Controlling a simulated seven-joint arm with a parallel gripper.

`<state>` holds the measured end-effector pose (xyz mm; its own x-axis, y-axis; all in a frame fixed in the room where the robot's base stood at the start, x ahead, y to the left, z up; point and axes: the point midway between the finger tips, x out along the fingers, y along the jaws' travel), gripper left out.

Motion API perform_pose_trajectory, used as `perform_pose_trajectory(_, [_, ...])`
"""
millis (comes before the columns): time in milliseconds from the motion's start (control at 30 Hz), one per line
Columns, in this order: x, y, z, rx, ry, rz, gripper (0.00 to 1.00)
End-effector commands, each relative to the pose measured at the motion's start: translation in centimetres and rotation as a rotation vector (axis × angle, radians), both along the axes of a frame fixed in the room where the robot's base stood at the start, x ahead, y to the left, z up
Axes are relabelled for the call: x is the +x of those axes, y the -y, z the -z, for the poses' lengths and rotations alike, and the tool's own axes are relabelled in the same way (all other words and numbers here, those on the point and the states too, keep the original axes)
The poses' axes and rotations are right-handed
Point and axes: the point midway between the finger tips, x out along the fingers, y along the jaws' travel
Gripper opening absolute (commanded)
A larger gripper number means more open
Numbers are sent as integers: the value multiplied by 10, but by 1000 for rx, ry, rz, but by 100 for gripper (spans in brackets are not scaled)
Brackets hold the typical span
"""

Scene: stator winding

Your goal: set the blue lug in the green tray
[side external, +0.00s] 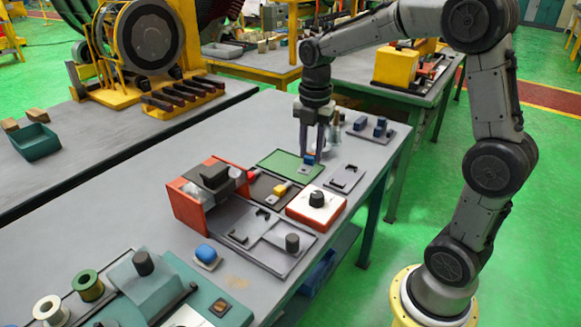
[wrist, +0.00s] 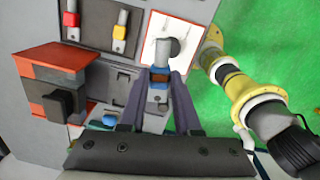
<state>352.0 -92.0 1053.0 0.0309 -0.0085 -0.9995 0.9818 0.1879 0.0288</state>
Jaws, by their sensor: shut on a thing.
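The blue lug (side external: 309,160) has a blue sleeve and a grey metal end. My gripper (side external: 310,152) points down and is shut on it. In the wrist view the blue lug (wrist: 160,75) sits between the two fingertips of my gripper (wrist: 161,78). The green tray (side external: 279,161) is a flat green panel on the grey table. The lug is at the right part of the green tray in the side view; I cannot tell whether it touches the tray floor. The green tray cannot be made out in the wrist view.
A red lug (side external: 253,175) and a yellow lug (side external: 280,189) lie on a dark tray beside the green one. A red-and-white box with a black knob (side external: 316,199) stands in front. Blue parts (side external: 380,124) sit on a grey plate at the right. A red-orange fixture (side external: 190,207) stands left.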

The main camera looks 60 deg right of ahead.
Motion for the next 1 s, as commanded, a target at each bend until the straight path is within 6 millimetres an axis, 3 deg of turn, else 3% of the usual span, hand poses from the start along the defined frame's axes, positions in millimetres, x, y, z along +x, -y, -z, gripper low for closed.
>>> perform_pose_trajectory(33, [0,21,3,1,-6,40,0])
perform_pose_trajectory(200, [-5,61,12,7,-21,144,0])
perform_pose_trajectory(400, [-6,79,19,12,-31,189,0])
perform_pose_trajectory(833, [72,117,59,12,-32,189,0])
perform_pose_trajectory(1000, [93,127,90,12,-33,189,0])
